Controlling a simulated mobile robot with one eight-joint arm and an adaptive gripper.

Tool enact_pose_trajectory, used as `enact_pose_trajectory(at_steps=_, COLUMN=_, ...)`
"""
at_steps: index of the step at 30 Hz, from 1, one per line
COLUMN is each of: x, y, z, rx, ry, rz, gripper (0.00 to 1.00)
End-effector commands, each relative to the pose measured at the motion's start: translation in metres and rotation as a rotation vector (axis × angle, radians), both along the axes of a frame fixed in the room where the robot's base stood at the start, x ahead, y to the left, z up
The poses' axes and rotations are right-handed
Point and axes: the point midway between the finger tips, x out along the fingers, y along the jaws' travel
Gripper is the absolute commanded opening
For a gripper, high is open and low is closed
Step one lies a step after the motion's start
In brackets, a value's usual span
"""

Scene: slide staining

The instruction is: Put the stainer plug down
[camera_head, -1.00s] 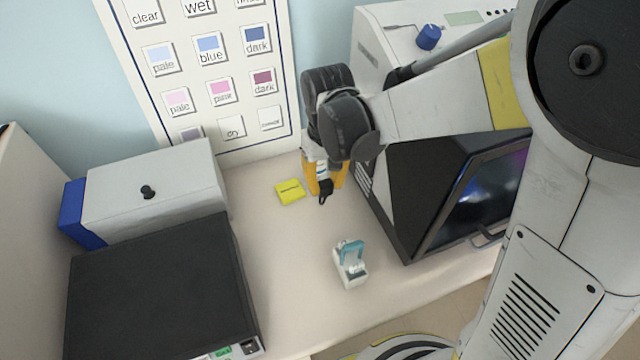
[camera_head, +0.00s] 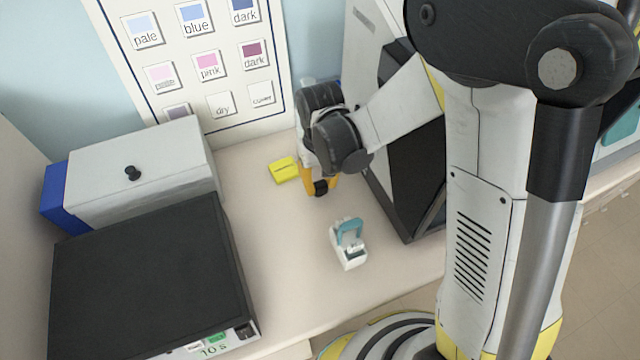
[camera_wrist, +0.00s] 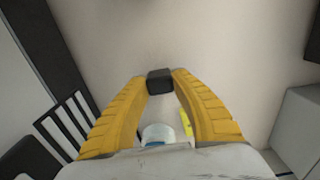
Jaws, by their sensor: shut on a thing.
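The stainer plug, a small black block (camera_head: 321,188), is between the tips of my gripper's yellow fingers (camera_head: 319,182). In the wrist view, the plug (camera_wrist: 160,81) shows pinched between both fingertips (camera_wrist: 160,84), with pale bench top beyond it. My gripper is shut on it and points down over the bench, left of the large black-and-white machine. I cannot tell whether the plug touches the bench. A white and blue round part (camera_wrist: 158,133) shows between the fingers nearer the palm.
A yellow pad (camera_head: 284,169) lies just left of my gripper. A white and teal holder (camera_head: 348,243) stands in front. The machine (camera_head: 408,180) is close on the right. A grey box (camera_head: 140,175) and black-topped device (camera_head: 145,280) fill the left.

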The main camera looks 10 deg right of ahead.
Motion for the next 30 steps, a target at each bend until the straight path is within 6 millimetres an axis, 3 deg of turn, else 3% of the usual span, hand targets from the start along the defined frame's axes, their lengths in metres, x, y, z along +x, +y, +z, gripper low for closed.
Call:
enact_pose_trajectory(at_steps=17, x=0.0, y=0.0, z=-0.012, rx=0.0, ry=0.0, rz=0.0, gripper=0.0)
enact_pose_trajectory(at_steps=18, x=0.0, y=0.0, z=-0.011, rx=0.0, ry=0.0, rz=0.0, gripper=0.36)
enact_pose_trajectory(at_steps=19, x=0.0, y=0.0, z=-0.011, rx=0.0, ry=0.0, rz=0.0, gripper=0.45)
enact_pose_trajectory(at_steps=30, x=0.0, y=0.0, z=-0.008, rx=0.0, ry=0.0, rz=0.0, gripper=0.48)
